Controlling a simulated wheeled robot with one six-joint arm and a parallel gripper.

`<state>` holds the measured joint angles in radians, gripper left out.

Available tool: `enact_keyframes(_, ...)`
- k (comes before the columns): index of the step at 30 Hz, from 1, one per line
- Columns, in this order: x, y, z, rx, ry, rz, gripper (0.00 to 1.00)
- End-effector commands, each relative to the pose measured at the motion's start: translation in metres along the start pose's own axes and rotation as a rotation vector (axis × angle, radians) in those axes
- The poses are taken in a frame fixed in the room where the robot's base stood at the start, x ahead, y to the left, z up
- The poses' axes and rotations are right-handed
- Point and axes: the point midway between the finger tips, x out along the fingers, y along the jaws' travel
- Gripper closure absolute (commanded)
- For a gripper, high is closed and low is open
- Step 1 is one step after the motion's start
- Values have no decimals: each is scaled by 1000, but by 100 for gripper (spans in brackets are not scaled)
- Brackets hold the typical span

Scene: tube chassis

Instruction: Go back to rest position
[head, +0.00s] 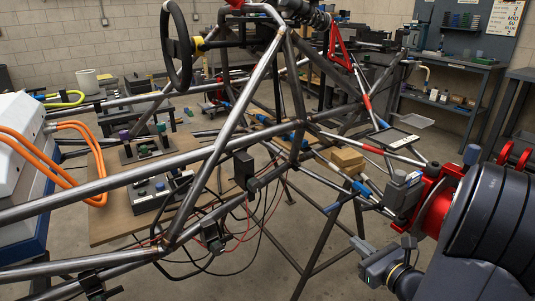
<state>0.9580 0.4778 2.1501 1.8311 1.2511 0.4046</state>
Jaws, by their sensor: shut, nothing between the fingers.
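My arm fills the lower right of the head view, a large dark grey link with a red ring at its left end. The rest of my arm runs out of the frame at the right.
The chassis tubes cross the left and middle, with a steering wheel (177,46) at the top and loose cables below. A wooden board (115,222) with parts lies behind the tubes. A workbench (440,105) stands at the back right. Floor shows between the chassis and bench.

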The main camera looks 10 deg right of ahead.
Motion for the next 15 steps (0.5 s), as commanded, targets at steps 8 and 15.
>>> enact_keyframes(8, 5, 0, 0, -1, -1, 1, 100)
enact_keyframes(15, 35, 0, -2, -2, -1, 5, 100)
